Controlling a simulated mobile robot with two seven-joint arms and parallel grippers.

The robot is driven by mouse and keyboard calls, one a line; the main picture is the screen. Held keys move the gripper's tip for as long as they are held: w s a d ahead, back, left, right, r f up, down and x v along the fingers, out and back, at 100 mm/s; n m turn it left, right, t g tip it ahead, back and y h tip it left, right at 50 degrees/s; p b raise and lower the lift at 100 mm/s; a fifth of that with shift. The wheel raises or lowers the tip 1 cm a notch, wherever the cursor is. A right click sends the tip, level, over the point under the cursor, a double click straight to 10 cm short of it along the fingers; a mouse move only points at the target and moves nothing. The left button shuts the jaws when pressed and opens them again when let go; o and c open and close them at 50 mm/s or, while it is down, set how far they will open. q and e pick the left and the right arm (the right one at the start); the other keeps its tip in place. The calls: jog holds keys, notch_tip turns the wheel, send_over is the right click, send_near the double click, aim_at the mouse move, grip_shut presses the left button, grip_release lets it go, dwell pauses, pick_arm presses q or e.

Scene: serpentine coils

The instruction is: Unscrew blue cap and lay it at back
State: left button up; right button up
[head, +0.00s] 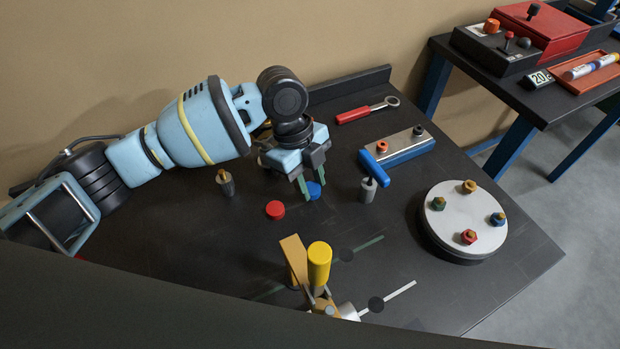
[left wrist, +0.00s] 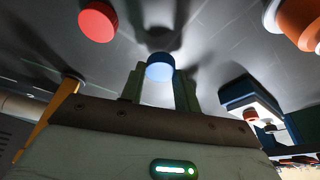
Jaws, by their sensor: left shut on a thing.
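My left gripper (head: 308,188) reaches down over the dark workbench, its green fingers shut on the blue cap (head: 314,190). In the left wrist view the blue cap (left wrist: 160,67) sits between the two fingertips, low over the bench; I cannot tell whether it touches the top. A red cap (head: 275,209) lies on the bench to the left of it and also shows in the left wrist view (left wrist: 98,22). A grey post with a brass top (head: 225,182) stands bare to the left. My right gripper is not in view.
A blue T-handle (head: 374,168) stands in a grey socket on the right, near a blue-and-white block (head: 398,147). A round plate with coloured nuts (head: 465,222) and a yellow-handled clamp (head: 319,265) are nearer the front.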

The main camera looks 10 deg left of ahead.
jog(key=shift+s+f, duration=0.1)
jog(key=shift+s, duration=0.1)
pick_arm(q)
jog(key=shift+f, duration=0.65)
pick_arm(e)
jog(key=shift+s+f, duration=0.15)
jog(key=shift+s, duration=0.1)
pick_arm(q)
jog(key=shift+f, duration=0.15)
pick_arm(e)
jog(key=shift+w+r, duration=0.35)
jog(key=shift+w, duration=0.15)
pick_arm(q)
jog(key=o, duration=1.1)
jog(key=shift+c, duration=0.2)
jog(key=shift+o, duration=0.6)
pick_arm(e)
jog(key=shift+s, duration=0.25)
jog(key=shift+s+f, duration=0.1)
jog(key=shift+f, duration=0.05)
